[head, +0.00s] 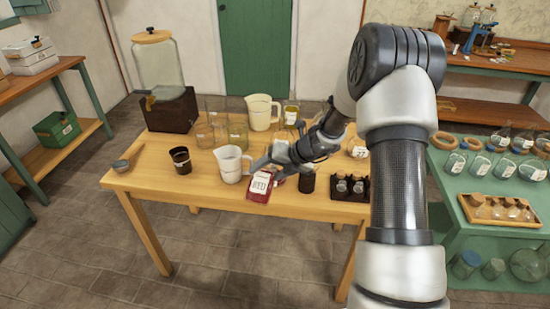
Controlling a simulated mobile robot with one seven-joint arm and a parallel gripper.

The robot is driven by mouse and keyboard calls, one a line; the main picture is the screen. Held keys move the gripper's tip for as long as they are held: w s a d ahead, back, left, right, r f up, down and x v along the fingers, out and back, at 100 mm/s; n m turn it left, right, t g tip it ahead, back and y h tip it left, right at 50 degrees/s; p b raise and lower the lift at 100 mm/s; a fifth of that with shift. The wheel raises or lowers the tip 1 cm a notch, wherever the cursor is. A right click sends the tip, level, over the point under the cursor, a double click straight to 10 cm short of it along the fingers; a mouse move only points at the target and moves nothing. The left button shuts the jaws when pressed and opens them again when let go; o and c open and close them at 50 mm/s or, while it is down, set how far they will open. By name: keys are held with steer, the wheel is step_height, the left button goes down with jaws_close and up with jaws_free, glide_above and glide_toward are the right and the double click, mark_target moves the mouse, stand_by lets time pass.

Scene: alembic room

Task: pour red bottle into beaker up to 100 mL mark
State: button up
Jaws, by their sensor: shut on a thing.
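The red bottle (258,195) has a white label and red contents. It is near the wooden table's front edge in the head view, and looks slightly tilted. My gripper (266,166) is shut on it from the upper right; its fingertips are small and partly hidden. A translucent white jug-shaped beaker (231,166) with a handle stands just left of the gripper. Clear glass beakers (205,137) stand farther back. I cannot tell which vessel is the task's beaker, and no 100 mL mark is readable. I see no stream of liquid.
The wooden table (150,180) has a dark cup (181,160), a scoop (124,164) and a large jar (158,62) on a dark block. A dark bottle (307,180) and a vial rack (349,188) stand right of the red bottle. The front left is mostly clear.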

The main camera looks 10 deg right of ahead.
steer(key=shift+s+a+f+n+t+h+b, duration=0.15)
steer(key=shift+s+f+n+t+h+b, duration=0.35)
steer(key=shift+b, duration=2.85)
steer(key=shift+w+r+b, duration=0.15)
steer(key=shift+r+b, duration=0.1)
steer(key=shift+b, duration=0.05)
steer(key=shift+f+t+b, duration=0.2)
steer(key=shift+t+b, duration=0.1)
steer(key=shift+b, duration=0.75)
steer(key=b, duration=0.3)
steer(key=t+b, duration=0.1)
steer(key=b, duration=0.2)
steer(key=shift+a+f+b, duration=0.15)
steer(key=shift+f+b, duration=0.1)
steer(key=shift+b, duration=0.15)
steer(key=shift+r+n+t+b, duration=0.1)
steer(key=shift+n+t+b, duration=0.2)
steer(key=shift+b, duration=0.2)
steer(key=shift+b, duration=0.55)
steer(key=b, duration=0.3)
steer(key=shift+f+n+t+h+b, duration=0.2)
steer(key=shift+n+t+h+b, duration=0.1)
steer(key=shift+t+h+b, duration=0.1)
steer(key=shift+t, duration=0.4)
